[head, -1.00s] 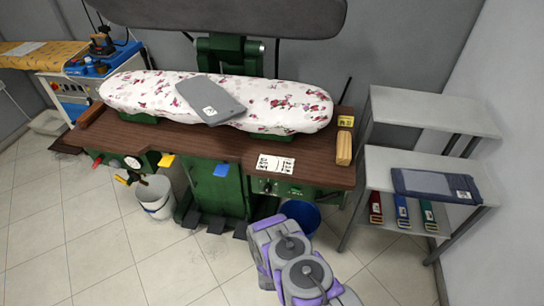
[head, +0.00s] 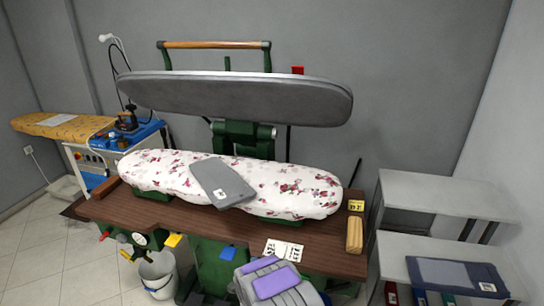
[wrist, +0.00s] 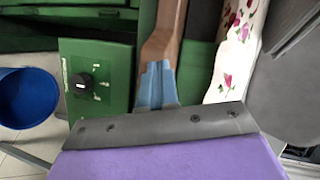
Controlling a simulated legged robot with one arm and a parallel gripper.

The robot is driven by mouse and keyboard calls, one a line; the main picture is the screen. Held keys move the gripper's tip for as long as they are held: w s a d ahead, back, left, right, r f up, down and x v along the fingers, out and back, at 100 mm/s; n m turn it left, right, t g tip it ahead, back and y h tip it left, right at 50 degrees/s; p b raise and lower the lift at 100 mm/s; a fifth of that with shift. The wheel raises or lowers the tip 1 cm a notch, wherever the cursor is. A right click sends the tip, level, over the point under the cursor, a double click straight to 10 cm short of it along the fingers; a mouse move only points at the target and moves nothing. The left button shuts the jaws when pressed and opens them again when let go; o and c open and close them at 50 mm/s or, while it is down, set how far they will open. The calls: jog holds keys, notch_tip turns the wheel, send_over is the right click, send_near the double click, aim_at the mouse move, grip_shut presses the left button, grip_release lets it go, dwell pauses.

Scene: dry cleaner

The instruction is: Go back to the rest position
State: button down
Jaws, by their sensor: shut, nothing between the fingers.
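My purple and grey arm shows at the bottom centre of the head view, in front of the press table (head: 130,205). In the wrist view a wide purple plate with a grey, screwed edge fills the bottom; this is my gripper (wrist: 158,125), shut and holding nothing. Beyond its edge are a green panel (wrist: 100,85) with a black knob, a light blue piece and part of the floral press pad. The floral pad (head: 150,172) in the head view carries a flat grey item (head: 222,182) with a white label.
The dark upper press plate (head: 240,98) is raised. A grey shelf (head: 445,195) stands at right with a blue flat item (head: 455,275). A white bucket (head: 158,272) stands at front left; a blue bucket (wrist: 28,97) shows in the wrist view.

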jog(key=s+d+r+n+g+b, duration=0.1)
jog(key=s+d+r+n+g, duration=0.3)
jog(key=s+r, duration=0.4)
jog(key=s+d+r+n+g, duration=0.3)
jog(key=s+d+r+g, duration=0.15)
jog(key=r, duration=0.65)
jog(key=s+d+r+n+g, duration=0.2)
jog(key=s+d+r, duration=0.1)
jog(key=s, duration=1)
jog(key=s+d+r+n+g+h, duration=0.1)
jog(key=s+d+r+n+g, duration=0.2)
jog(key=s, duration=1.1)
jog(key=s+d+r+n+g+b, duration=0.1)
jog(key=s+d+r+n+g, duration=0.1)
jog(key=s, duration=1.2)
notch_tip(320, 180, up, 3)
jog(key=shift+s+d+r+n+g+h, duration=0.2)
jog(key=shift+s+d+n+g+h, duration=0.1)
jog(key=shift+d+g, duration=0.55)
jog(key=shift+d, duration=0.1)
